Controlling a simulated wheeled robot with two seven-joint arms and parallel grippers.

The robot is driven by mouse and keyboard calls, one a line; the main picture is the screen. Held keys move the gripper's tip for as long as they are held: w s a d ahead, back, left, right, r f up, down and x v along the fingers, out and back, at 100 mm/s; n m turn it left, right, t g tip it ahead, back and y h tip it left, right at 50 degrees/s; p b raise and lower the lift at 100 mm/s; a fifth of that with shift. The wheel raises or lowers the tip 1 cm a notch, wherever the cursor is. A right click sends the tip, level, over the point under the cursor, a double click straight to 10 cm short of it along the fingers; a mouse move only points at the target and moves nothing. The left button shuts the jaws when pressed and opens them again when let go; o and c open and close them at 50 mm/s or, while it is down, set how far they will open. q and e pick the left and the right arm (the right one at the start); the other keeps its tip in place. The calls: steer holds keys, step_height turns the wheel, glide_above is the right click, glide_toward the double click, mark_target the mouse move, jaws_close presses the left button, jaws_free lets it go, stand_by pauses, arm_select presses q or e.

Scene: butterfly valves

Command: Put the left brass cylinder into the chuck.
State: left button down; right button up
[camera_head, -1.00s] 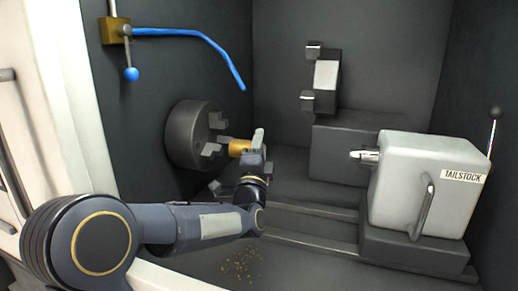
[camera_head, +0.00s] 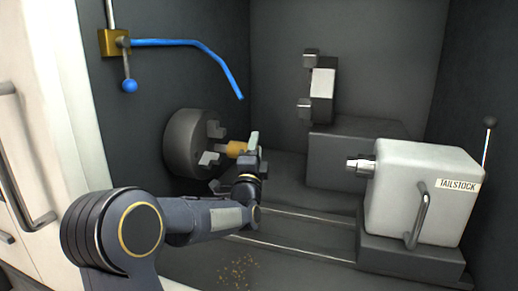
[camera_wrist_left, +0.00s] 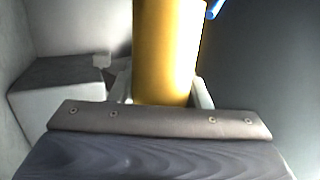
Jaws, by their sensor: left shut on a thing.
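The brass cylinder (camera_head: 235,149) is in my left gripper (camera_head: 250,150), which is shut on it. It lies level in the head view, its left end at the jaws of the dark round chuck (camera_head: 184,143) on the left wall. I cannot tell whether that end is between the jaws or just in front of them. In the left wrist view the cylinder (camera_wrist_left: 168,50) stands out large between my gripper fingers (camera_wrist_left: 165,95). The chuck does not show clearly there. My right gripper is not in view.
A grey tailstock (camera_head: 420,190) stands at the right, its spindle pointing left. A tool post (camera_head: 320,90) sits on a dark block at the back. A blue hose (camera_head: 190,43) hangs above the chuck. Bed rails (camera_head: 300,230) run below, with brass chips (camera_head: 238,270) in front.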

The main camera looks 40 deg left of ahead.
mark_target(233, 143)
arm_select(q)
steer(key=shift+s+a+r, duration=0.1)
steer(key=shift+s+a, duration=0.1)
steer(key=shift+a, duration=0.3)
steer(key=shift+s+a+r, duration=0.1)
steer(key=shift+s+a, duration=0.05)
steer(key=shift+a, duration=0.55)
steer(key=shift+s+a+b, duration=0.3)
steer(key=shift+a+b, duration=0.1)
steer(key=shift+a, duration=0.4)
steer(key=shift+s+a+b, duration=0.3)
steer(key=shift+a+b, duration=0.1)
steer(key=shift+a, duration=0.4)
steer(key=shift+s+a, duration=0.1)
steer(key=shift+a, duration=0.2)
steer(key=shift+s+a+f+b, duration=0.15)
steer(key=shift+f+b, duration=0.1)
steer(key=shift+b, duration=0.5)
steer(key=c, duration=0.7)
jaws_free()
steer(key=shift+f, duration=0.25)
